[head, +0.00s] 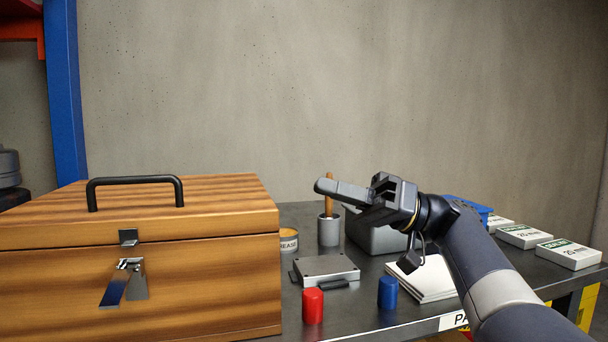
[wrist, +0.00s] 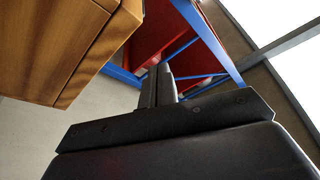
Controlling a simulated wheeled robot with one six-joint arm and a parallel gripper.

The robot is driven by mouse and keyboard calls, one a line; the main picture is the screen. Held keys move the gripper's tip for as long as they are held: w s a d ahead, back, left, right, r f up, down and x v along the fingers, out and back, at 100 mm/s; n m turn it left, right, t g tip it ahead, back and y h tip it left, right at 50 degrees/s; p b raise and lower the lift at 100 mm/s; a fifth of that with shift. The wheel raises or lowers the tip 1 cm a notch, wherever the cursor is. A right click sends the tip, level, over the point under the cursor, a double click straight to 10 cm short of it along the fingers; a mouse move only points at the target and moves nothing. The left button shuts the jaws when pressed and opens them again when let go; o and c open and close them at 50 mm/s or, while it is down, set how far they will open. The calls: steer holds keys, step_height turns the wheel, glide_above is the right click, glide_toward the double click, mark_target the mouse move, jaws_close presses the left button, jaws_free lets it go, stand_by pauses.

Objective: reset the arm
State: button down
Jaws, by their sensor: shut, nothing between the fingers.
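My gripper (head: 328,187) is raised above the dark table, its fingers pointing left toward the wooden box. The fingers are together and hold nothing. In the wrist view the closed fingers (wrist: 158,86) point up past the wooden box toward a red and blue rack. My arm reaches in from the lower right of the head view.
A wooden box (head: 140,285) with a black handle and metal latch fills the left. On the table (head: 375,322) are a red cylinder (head: 313,306), a blue cylinder (head: 388,292), a grey plate device (head: 326,269), a cup (head: 329,230) and white labelled boxes (head: 568,253).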

steer(key=shift+w+v, duration=0.25)
steer(key=shift+v, duration=1.2)
steer(key=shift+a, duration=0.1)
steer(key=s+a+b, duration=0.3)
steer(key=a+b, duration=0.1)
steer(key=a, duration=0.5)
